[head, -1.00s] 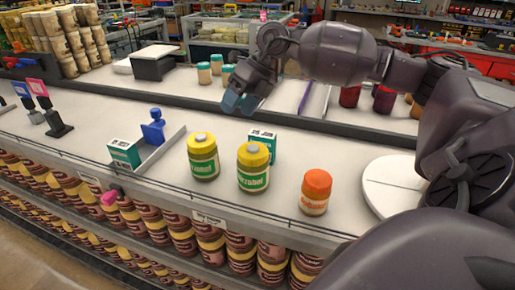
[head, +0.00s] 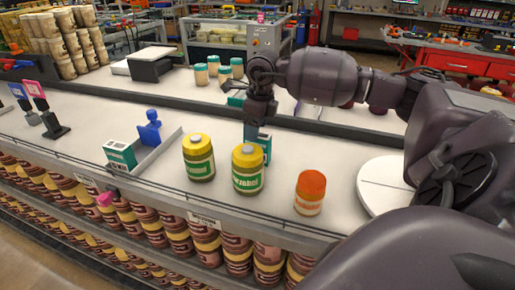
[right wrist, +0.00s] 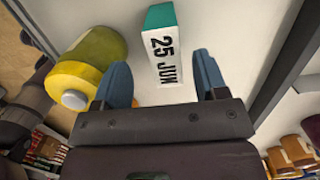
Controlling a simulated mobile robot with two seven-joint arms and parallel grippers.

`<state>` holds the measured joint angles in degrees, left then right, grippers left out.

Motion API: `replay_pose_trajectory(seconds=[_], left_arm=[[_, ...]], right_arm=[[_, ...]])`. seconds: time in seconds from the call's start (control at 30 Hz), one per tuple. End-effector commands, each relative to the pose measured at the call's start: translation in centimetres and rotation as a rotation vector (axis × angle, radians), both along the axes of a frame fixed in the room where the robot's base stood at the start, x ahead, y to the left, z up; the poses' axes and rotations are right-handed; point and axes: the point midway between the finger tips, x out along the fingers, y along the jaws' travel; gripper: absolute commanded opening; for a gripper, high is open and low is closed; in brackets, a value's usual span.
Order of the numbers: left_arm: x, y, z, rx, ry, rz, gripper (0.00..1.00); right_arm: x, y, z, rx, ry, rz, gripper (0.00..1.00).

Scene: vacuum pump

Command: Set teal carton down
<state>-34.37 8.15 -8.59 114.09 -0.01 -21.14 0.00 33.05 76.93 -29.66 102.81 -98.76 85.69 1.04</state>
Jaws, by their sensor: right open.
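A teal and white carton (head: 265,146) stands on the white counter behind the right yellow-lidded jar (head: 248,169), which partly hides it. In the right wrist view the carton (right wrist: 163,50) shows a white face printed "25 JUN" and a teal end. My right gripper (head: 253,132) points down at this carton. Its blue fingers are open, one on each side of the carton, with gaps visible in the wrist view. Another teal and white carton (head: 120,154) stands farther left beside a low grey divider. My left gripper is not in view.
A second yellow-lidded jar (head: 199,158) and an orange-lidded jar (head: 310,192) stand near the front edge. A white round plate (head: 388,187) lies at right. Bare counter lies between the jars and plate.

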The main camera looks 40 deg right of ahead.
Motion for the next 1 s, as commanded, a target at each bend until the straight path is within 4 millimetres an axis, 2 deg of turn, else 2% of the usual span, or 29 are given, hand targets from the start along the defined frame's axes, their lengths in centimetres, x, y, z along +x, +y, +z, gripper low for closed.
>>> replay_pose_trajectory(seconds=[0.17,0.43,0.7,0.77,1.0], left_arm=[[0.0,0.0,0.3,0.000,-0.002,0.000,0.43],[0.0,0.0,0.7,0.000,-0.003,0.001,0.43],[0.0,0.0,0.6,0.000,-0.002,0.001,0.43],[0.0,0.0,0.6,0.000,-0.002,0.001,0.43],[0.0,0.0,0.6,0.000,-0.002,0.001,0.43]], right_arm=[[-0.1,-0.2,-1.1,0.001,0.002,-0.001,0.66],[0.0,-0.5,-4.6,0.002,0.000,-0.001,0.66],[0.1,-0.5,-5.3,0.001,0.000,0.000,0.66],[0.1,-0.5,-5.2,0.001,0.000,0.000,0.60],[0.1,-0.5,-5.2,0.001,0.000,0.000,0.23]])
